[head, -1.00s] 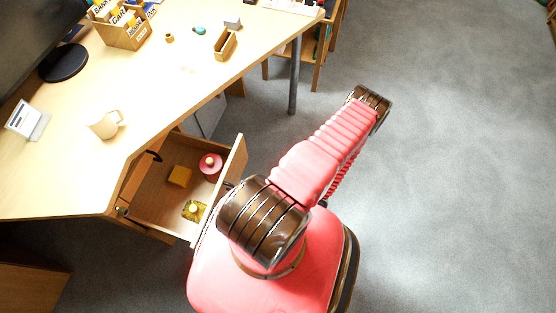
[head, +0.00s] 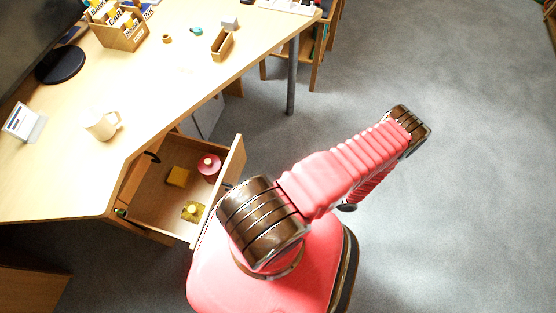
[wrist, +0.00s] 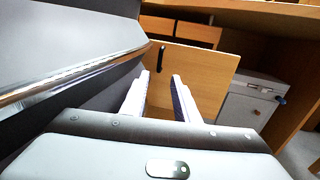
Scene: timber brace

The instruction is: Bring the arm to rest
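My pink arm reaches up and to the right over the grey floor in the head view, and its gripper is hidden there. In the wrist view my gripper (wrist: 160,95) shows two pale fingers, apart, with nothing seen between them. It faces a wooden drawer front (wrist: 212,72), apart from it as far as I can tell.
The wooden desk (head: 160,90) carries a mug (head: 101,124), a box of cards (head: 121,37) and a small wooden tray (head: 222,44). A metal desk leg (head: 291,75) stands right of it. The grey floor (head: 480,150) on the right is clear.

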